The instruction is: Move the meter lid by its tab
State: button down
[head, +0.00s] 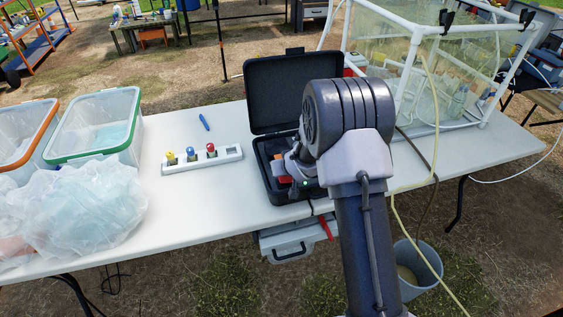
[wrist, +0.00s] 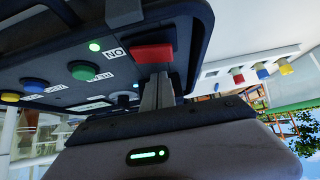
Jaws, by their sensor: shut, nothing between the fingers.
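The meter is an open black case on the white table. Its lid (head: 292,88) stands raised at the back of the case body (head: 268,153) in the head view. In the wrist view the meter's panel (wrist: 150,20) shows coloured buttons, a green light and a red block (wrist: 153,53). My gripper (wrist: 159,78) is shut and empty, its tips close to the red block; I cannot tell whether they touch. My arm hides much of the case's right side in the head view.
A white holder (head: 203,160) with yellow, blue and red capped pieces lies left of the case, with a blue pen (head: 204,122) behind it. A clear bag (head: 84,207) and bins stand further left. A framed tank (head: 400,70) stands behind right. A bucket (head: 415,270) is below.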

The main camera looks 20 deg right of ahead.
jog(key=shift+w+f, duration=0.1)
jog(key=shift+w, duration=0.25)
jog(key=shift+s+r, duration=0.2)
jog(key=shift+r, duration=0.15)
jog(key=shift+w+f, duration=0.1)
